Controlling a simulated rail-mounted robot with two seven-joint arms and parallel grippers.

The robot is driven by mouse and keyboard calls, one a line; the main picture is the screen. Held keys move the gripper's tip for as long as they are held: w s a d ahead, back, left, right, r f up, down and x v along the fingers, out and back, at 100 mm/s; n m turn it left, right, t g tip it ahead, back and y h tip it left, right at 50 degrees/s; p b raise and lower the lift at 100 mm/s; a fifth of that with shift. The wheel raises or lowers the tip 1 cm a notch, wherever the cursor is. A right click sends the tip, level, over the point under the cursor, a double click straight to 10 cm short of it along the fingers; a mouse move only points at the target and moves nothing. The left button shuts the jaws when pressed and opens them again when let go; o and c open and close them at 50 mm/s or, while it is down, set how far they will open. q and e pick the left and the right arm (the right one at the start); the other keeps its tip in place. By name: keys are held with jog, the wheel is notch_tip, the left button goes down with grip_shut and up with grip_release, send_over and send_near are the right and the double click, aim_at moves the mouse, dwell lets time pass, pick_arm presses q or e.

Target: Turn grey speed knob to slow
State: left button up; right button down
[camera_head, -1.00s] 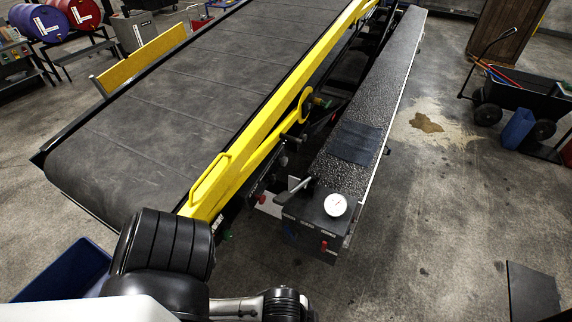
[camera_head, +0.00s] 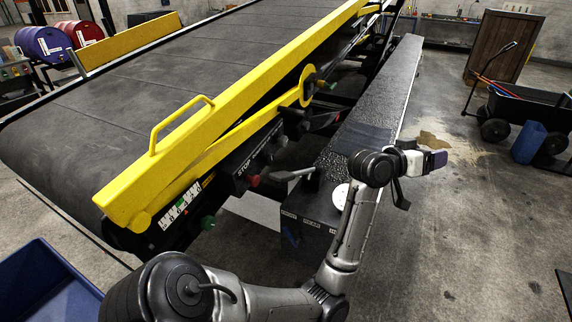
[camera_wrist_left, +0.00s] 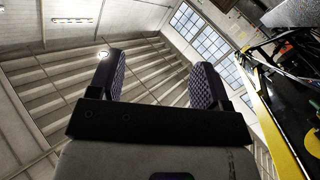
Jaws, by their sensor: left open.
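I cannot make out a grey speed knob for certain. The yellow-railed belt loader (camera_head: 230,110) has a dark control strip along its side, with a red button (camera_head: 252,181), a green button (camera_head: 207,222) and dark knobs near them. A grey lever (camera_head: 290,175) stands by the black console (camera_head: 305,222), whose white dial (camera_head: 340,195) is partly hidden by my arm. My left gripper (camera_head: 435,160) is right of the console, above the floor, apart from the controls. In the left wrist view its two fingers (camera_wrist_left: 156,82) are apart with nothing between them. My right gripper is not in view.
A long black textured bench (camera_head: 385,95) runs back from the console. A black cart (camera_head: 530,110) and a blue bin (camera_head: 528,142) stand at the right. Another blue bin (camera_head: 45,290) is at the lower left. The floor right of the console is clear.

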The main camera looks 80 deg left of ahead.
pick_arm(q)
jog(key=a+n+t+y+b, duration=0.1)
jog(key=a+n+t+y, duration=0.2)
jog(key=a+n+y, duration=0.5)
jog(key=n+g+y, duration=0.3)
jog(key=n+g, duration=2.5)
jog(key=g, duration=0.2)
send_near(285, 142)
jog(key=shift+t, duration=0.3)
jog(key=x, duration=1)
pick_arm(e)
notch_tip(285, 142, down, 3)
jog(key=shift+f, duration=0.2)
pick_arm(q)
jog(key=shift+c, duration=0.5)
